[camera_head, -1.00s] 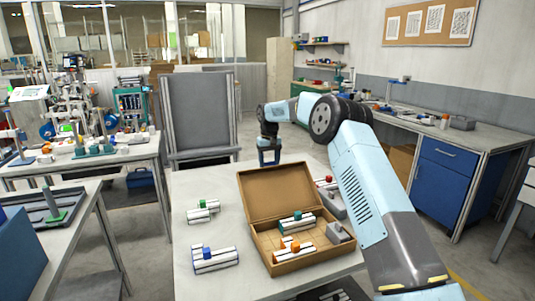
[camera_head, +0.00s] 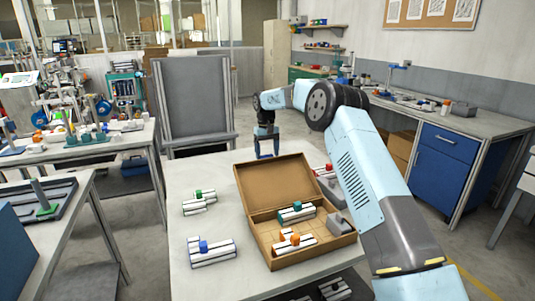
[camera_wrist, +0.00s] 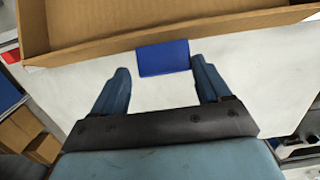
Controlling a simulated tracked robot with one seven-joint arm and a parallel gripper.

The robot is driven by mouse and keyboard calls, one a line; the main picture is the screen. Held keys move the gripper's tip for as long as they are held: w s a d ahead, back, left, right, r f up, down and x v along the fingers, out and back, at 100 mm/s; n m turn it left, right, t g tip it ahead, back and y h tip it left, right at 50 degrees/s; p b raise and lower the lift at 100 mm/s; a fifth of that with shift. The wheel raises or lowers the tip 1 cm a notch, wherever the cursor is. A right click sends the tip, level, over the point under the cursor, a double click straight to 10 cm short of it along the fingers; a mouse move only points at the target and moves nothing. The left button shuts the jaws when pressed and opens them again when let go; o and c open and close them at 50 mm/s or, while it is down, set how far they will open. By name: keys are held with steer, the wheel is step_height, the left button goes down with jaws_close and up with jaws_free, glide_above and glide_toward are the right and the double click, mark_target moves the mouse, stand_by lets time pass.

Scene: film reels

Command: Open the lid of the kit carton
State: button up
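The kit carton (camera_head: 346,239) is a brown box on the white table, with its lid (camera_head: 270,184) raised and leaning back at its far side. Parts with teal and orange blocks lie inside it. My gripper (camera_head: 266,152) is behind the lid's top edge, pointing down. In the wrist view my gripper (camera_wrist: 160,70) has its two blue fingers apart with nothing clamped between them. A brown rimmed panel of the carton (camera_wrist: 90,45) crosses the top there. A blue tab (camera_wrist: 163,58) lies at its edge, just beyond the fingertips; I cannot tell if it is attached.
Rail parts with a green block (camera_head: 199,201) and a blue block (camera_head: 212,250) lie on the table (camera_head: 185,275) left of the carton. A grey piece (camera_head: 330,185) and a red part lie to its right. A dark panel stand (camera_head: 193,103) stands behind the table.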

steer(key=shift+o, duration=1.1)
steer(key=shift+s+a+f, duration=0.2)
steer(key=shift+r, duration=0.1)
step_height(320, 180, up, 14)
steer(key=w, duration=0.1)
steer(key=shift+w+a+f, duration=0.2)
steer(key=shift+a+f, duration=0.05)
